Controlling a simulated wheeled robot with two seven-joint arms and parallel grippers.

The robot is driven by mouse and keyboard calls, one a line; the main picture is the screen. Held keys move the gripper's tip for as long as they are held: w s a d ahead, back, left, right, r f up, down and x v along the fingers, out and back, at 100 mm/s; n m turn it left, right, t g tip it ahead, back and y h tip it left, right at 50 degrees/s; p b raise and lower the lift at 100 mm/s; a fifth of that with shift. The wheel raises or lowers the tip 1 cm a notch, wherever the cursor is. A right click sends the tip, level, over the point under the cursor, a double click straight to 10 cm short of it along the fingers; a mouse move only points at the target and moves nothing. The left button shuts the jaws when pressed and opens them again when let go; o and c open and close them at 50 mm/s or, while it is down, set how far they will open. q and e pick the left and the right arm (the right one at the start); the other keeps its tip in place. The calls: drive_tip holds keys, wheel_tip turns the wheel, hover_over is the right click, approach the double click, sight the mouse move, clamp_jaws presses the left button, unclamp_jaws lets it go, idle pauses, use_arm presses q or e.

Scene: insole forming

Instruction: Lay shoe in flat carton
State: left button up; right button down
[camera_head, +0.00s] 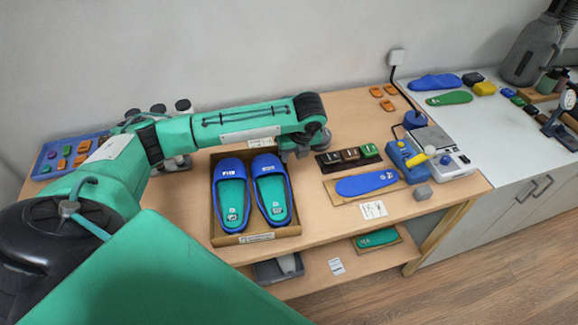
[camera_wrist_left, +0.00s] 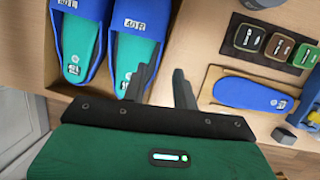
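Two blue shoes with green insoles lie side by side in the flat carton (camera_head: 287,235), the left shoe (camera_head: 231,195) and the right shoe (camera_head: 271,190). Both also show in the left wrist view, the left one (camera_wrist_left: 77,48) and the right one (camera_wrist_left: 127,45). My left arm reaches across behind the carton, and its gripper (camera_head: 301,149) is just beyond the carton's back right corner. In the left wrist view the fingers (camera_wrist_left: 162,80) stand apart with nothing between them, to the right of the right shoe. Contact with it cannot be told. My right gripper is not seen.
Right of the carton are a dark tray of small blocks (camera_head: 350,155), a blue insole (camera_head: 367,183) on a board and a blue-and-grey device (camera_head: 405,160). A blue tray (camera_head: 46,160) stands at the left. A lower shelf holds a grey bin (camera_head: 267,271).

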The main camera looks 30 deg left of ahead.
use_arm(q)
drive_tip(key=shift+v, duration=1.9)
